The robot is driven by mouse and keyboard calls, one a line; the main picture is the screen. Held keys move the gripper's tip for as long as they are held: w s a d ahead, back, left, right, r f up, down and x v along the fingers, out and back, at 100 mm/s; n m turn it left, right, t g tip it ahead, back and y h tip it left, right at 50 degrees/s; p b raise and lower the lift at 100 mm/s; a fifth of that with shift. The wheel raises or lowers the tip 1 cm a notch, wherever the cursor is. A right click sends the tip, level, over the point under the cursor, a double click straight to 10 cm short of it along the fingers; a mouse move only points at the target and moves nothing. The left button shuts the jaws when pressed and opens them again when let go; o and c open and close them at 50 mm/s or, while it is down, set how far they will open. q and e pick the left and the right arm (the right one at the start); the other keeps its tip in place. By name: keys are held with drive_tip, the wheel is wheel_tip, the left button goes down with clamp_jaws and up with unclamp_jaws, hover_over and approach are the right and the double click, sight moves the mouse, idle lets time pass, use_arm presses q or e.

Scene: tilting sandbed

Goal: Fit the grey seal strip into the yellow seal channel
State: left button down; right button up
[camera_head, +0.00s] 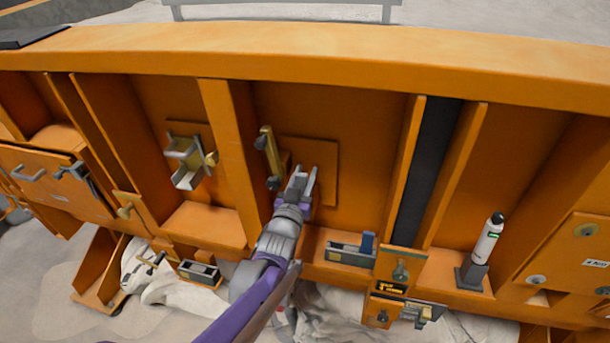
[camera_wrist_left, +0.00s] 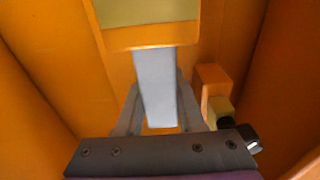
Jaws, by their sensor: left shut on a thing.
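My left gripper (camera_head: 305,182) reaches up into the middle bay of the orange frame. In the left wrist view its fingers (camera_wrist_left: 158,118) are shut on a pale grey strip (camera_wrist_left: 156,85). The strip's far end meets or passes behind the orange lip of a yellow-topped piece (camera_wrist_left: 148,12), which may be the seal channel; whether it is seated there I cannot tell. In the head view a yellow upright bar (camera_head: 267,150) with dark knobs stands just left of the gripper. The strip is hard to separate from the fingers there. My right gripper is not in view.
An orange block with a yellow, black-tipped knob (camera_wrist_left: 222,110) sits close right of the fingers in the wrist view. Orange ribs wall the bay. A grey bracket (camera_head: 187,165) is left; a dark slot (camera_head: 428,170) and white cylinder (camera_head: 488,240) are right.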

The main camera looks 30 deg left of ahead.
use_arm(q)
drive_tip(key=shift+w+f+b, duration=0.2)
drive_tip(key=shift+f+b, duration=0.6)
drive_tip(key=shift+f, duration=0.5)
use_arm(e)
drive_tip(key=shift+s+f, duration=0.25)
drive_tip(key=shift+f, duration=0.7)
use_arm(q)
unclamp_jaws()
drive_tip(key=shift+r, duration=0.15)
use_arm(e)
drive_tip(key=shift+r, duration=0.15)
